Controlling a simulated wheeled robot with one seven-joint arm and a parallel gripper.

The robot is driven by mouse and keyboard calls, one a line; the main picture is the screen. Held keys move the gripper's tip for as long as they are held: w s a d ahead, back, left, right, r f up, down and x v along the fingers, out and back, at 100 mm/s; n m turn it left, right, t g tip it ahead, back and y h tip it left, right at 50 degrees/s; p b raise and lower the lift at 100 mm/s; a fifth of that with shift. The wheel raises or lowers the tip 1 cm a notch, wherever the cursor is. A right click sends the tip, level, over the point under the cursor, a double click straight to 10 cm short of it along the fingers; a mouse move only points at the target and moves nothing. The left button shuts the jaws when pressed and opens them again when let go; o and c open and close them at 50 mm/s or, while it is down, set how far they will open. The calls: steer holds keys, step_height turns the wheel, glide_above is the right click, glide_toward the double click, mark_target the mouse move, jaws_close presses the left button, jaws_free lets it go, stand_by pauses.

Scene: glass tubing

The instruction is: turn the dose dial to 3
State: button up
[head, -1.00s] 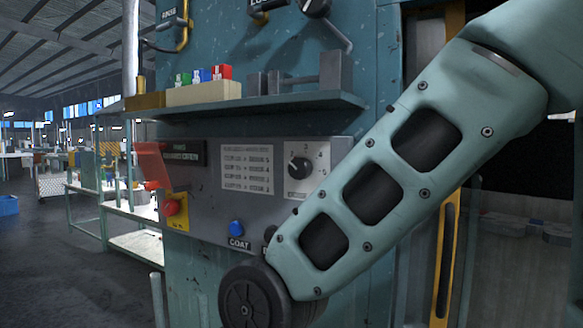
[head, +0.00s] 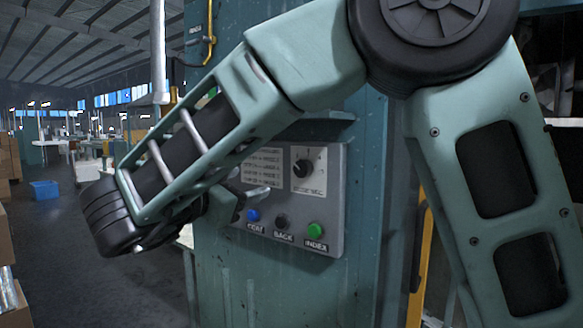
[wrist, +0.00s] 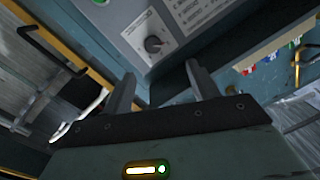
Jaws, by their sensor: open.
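The dose dial (head: 302,168) is a dark round knob with a pale pointer on a white numbered plate, on the right part of the grey control panel (head: 333,200). In the wrist view the dial (wrist: 154,45) shows ahead of my gripper, above and between the fingers. My gripper (head: 250,203) is in front of the panel's lower left part, below and left of the dial in the head view. In the wrist view my gripper's two fingers (wrist: 160,80) are spread apart, empty and clear of the dial. The dial's exact setting is too small to read.
Blue (head: 252,215), black (head: 281,221) and green (head: 315,231) buttons sit below the dial. A shelf (head: 325,130) juts out above the panel. A printed card (head: 262,165) is left of the dial, partly behind my arm.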

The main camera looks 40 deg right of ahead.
steer(key=s+g, duration=0.1)
steer(key=p, duration=0.6)
glide_toward(300, 169)
steer(key=shift+m, duration=0.3)
steer(key=x, duration=0.9)
steer(key=shift+d, duration=0.2)
steer(key=shift+b, duration=0.3)
steer(key=c, duration=1)
